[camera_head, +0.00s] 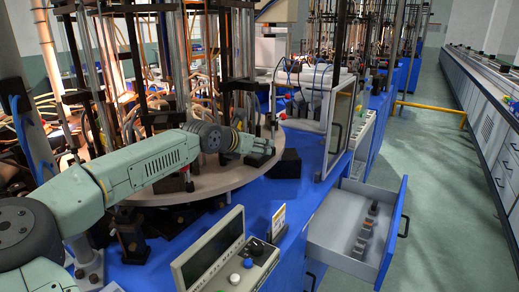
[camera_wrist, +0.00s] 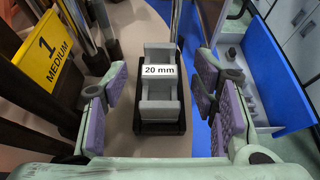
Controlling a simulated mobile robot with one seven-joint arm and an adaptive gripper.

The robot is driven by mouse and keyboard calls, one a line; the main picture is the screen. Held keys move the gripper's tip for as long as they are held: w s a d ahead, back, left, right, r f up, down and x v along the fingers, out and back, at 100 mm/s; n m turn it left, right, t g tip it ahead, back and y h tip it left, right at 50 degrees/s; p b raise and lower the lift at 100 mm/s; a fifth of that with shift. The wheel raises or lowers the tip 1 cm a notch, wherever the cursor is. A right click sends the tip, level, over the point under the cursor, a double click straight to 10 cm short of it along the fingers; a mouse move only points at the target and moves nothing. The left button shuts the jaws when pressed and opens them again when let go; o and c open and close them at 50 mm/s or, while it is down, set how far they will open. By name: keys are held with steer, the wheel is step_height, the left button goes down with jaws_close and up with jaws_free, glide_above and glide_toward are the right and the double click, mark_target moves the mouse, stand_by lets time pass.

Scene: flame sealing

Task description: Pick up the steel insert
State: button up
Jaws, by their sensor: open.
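A grey, metal-looking insert (camera_wrist: 160,101) with a white "20 mm" label sits in a dark, shallow holder (camera_wrist: 158,128) in the wrist view. I take it for the steel insert. My gripper (camera_wrist: 161,80) is open, with its purple-padded fingers on either side of the insert and visible gaps to both. In the head view my gripper (camera_head: 263,149) is over the right edge of the round table, beside a black block (camera_head: 287,164). The insert itself cannot be made out there.
An open drawer (camera_head: 335,222) with several small grey pieces is at the lower right. A control panel (camera_head: 225,262) stands in front, and a clear-sided cabinet (camera_head: 338,125) behind. A yellow "1 MEDIUM" sign (camera_wrist: 57,50) and dark posts are left of my fingers.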

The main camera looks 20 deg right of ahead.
steer(key=shift+c, duration=0.4)
jaws_close()
steer(key=shift+r, duration=0.1)
